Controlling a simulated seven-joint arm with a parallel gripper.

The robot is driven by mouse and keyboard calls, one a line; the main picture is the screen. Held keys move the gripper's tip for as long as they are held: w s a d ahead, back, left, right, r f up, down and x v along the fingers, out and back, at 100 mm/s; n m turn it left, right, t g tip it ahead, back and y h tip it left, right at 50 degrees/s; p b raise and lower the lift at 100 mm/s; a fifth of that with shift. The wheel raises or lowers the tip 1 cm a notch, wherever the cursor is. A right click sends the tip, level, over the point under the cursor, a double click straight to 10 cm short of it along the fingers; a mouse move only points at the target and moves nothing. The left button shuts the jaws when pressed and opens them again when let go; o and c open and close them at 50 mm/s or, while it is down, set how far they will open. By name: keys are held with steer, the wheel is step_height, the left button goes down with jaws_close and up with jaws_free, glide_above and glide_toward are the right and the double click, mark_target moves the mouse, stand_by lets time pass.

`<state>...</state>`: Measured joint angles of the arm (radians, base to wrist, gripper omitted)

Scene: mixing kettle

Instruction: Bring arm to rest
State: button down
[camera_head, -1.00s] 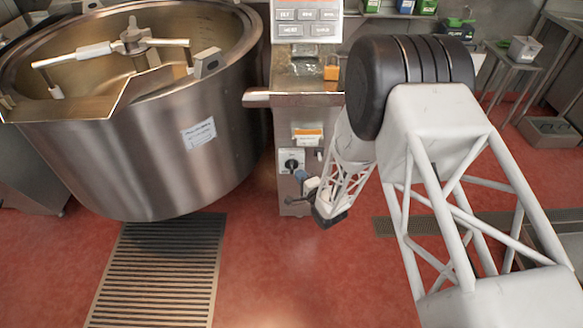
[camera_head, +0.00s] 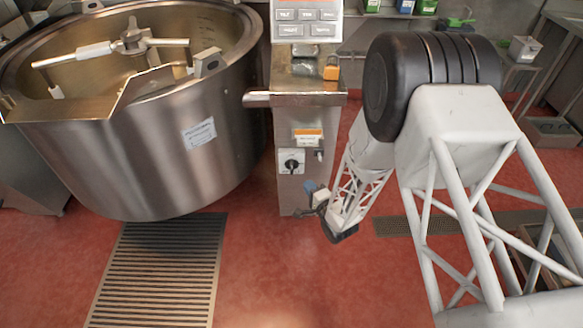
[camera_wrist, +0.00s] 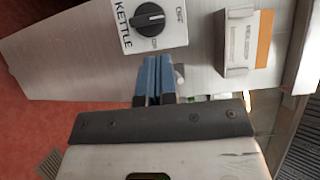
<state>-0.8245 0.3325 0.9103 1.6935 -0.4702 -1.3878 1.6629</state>
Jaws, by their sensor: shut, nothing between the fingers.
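My gripper (camera_head: 312,189) is in front of the lower part of the kettle's control column (camera_head: 297,205), near the kettle switch. In the wrist view, its blue fingers (camera_wrist: 154,77) are together with nothing between them. The kettle switch (camera_head: 291,162) is a black knob on a white plate. It also shows in the wrist view (camera_wrist: 149,19), turned toward "OFF" or lying between its marks; I cannot tell which. The fingertips appear apart from the knob. My arm hangs down from a black joint on the right of the head view.
The large steel kettle (camera_head: 150,165) stands on the left, with a stirrer inside. A floor grate (camera_head: 160,280) lies before it. An orange-labelled box (camera_head: 307,135) is on the column above the switch. Red floor between the grate and my arm is clear.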

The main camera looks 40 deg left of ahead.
steer(key=shift+w, duration=0.1)
stand_by(0.5)
